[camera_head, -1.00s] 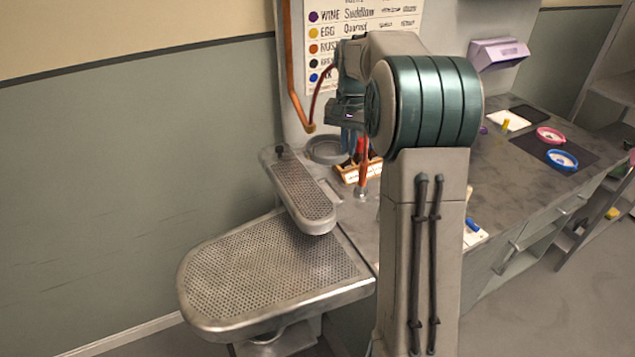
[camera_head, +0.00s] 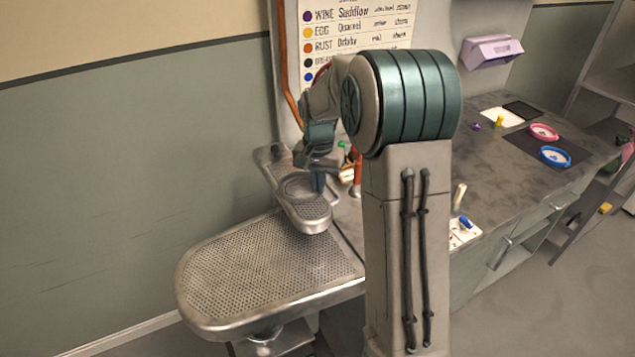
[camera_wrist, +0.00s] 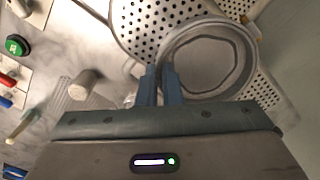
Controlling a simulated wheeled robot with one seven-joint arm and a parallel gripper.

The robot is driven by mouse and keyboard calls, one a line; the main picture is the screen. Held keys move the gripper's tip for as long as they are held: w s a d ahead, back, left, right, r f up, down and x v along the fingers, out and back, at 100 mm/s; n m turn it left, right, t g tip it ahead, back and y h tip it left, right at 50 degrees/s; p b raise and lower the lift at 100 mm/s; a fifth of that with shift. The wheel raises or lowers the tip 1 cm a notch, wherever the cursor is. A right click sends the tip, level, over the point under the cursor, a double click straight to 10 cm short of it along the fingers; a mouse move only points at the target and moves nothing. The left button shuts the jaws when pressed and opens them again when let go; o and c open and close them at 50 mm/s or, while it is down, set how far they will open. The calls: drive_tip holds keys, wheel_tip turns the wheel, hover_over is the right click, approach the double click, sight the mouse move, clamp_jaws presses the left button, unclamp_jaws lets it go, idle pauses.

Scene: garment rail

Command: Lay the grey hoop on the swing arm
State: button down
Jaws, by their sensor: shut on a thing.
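The grey hoop (camera_head: 297,187) is a round, shallow ring with a grey inside, in my gripper (camera_head: 318,178). The hoop is over the outer part of the perforated metal swing arm (camera_head: 312,214). In the wrist view, both fingers of my gripper (camera_wrist: 162,84) are close together at the near left edge of the hoop (camera_wrist: 208,65). The swing arm's perforated face (camera_wrist: 150,25) shows beside and behind the hoop there. The hoop looks about flat to the swing arm. I cannot tell whether they touch.
The larger perforated board (camera_head: 265,270) lies below the swing arm. A red post (camera_head: 358,175) stands just right of my gripper. The wall is at the left.

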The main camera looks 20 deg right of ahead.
drive_tip(key=shift+f, duration=0.25)
drive_tip(key=c, duration=1.6)
unclamp_jaws()
drive_tip(key=shift+r, duration=0.1)
drive_tip(key=shift+r, duration=0.15)
wheel_tip(320, 180, up, 11)
drive_tip(key=s+a+f+n+t, duration=0.1)
drive_tip(key=s+a+n, duration=0.1)
drive_tip(key=s, duration=1.1)
drive_tip(key=s+a+f+n+t, duration=0.1)
drive_tip(key=s+n, duration=0.3)
drive_tip(key=s, duration=0.9)
drive_tip(key=shift+s+a+f+n+t+b, duration=0.3)
drive_tip(key=shift+s+a+f+n+t, duration=0.15)
drive_tip(key=shift+f, duration=0.35)
